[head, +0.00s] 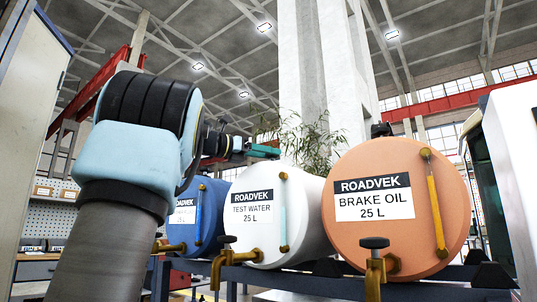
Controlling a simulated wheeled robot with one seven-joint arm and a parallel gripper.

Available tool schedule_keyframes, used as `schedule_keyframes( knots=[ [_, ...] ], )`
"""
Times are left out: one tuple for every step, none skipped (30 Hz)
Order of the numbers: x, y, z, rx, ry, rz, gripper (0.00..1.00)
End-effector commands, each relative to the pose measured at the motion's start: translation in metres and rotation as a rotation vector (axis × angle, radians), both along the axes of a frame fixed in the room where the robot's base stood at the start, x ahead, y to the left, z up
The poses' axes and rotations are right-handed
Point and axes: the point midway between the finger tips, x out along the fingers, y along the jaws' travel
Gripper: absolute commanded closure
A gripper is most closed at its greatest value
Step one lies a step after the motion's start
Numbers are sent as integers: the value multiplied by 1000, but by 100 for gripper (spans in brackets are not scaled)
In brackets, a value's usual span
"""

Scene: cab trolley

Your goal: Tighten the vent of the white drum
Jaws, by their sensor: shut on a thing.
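The white drum (268,205), labelled ROADVEK TEST WATER 25 L, lies on its side in the middle of a row of drums. My gripper (264,151) is over the top of this drum, reaching in from the left. Its teal fingers are shut at the place of the drum's vent. The vent itself is hidden by the fingers, so I cannot see how tight it is. The drum's front carries a pale sight tube (283,212) and a brass tap (232,257) with a dark knob.
An orange brake oil drum (366,240), with a dark vent (381,130) on top, is close on the right. A blue drum (207,222) is on the left, partly behind my arm. A dark rack (330,285) carries the drums. A plant (312,148) stands behind.

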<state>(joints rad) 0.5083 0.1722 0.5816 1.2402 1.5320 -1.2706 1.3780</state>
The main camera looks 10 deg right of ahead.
Motion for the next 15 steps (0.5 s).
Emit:
schedule_keyframes(
  knots=[
    [6, 2, 1, 3, 3, -38, 100],
    [6, 2, 1, 4, 2, -67, 100],
    [6, 2, 2, 3, 3, -104, 100],
    [7, 2, 1, 4, 4, -132, 100],
    [7, 2, 2, 2, 3, -160, 100],
    [7, 2, 2, 3, 3, -195, 100],
    [7, 2, 2, 3, 3, -223, 100],
    [8, 2, 2, 3, 4, -247, 100],
    [8, 1, 2, 2, 4, -280, 100],
    [8, 2, 2, 2, 4, -303, 100],
    [9, 1, 2, 2, 4, -325, 100],
    [8, 1, 3, 1, 3, -354, 100],
    [9, 1, 2, 1, 3, -374, 100],
    [9, 1, 2, 2, 3, -393, 100],
    [9, 1, 2, 2, 3, -416, 100]
  ],
)
